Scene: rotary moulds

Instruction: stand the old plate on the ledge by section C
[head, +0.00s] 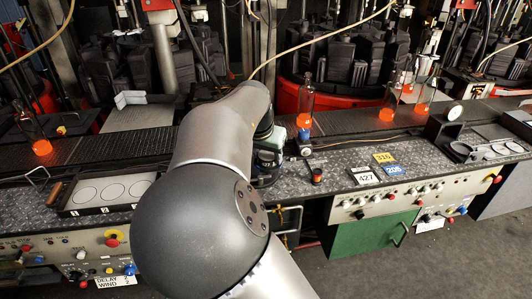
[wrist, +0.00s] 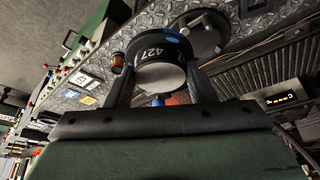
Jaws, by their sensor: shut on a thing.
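My gripper (wrist: 158,52) is shut on a thick round black plate (wrist: 160,62) with a pale grey flat face. White lettering on its dark rim reads 427; I take it for the old plate. The fingers press it from left and right. The patterned metal ledge (head: 335,163) runs along the front of the machine. In the wrist view a small box with a red display and a letter C (wrist: 283,99) stands at the right, apart from the plate.
A tray (head: 68,210) with three round outlines lies left. Number tags 427 (head: 364,176), 316 (head: 384,157) and 206 (head: 394,170) lie on the ledge. Glowing bottles (head: 305,105) stand behind. A dark round fixture (wrist: 207,36) sits beyond the plate. A gauge (head: 454,113) stands right.

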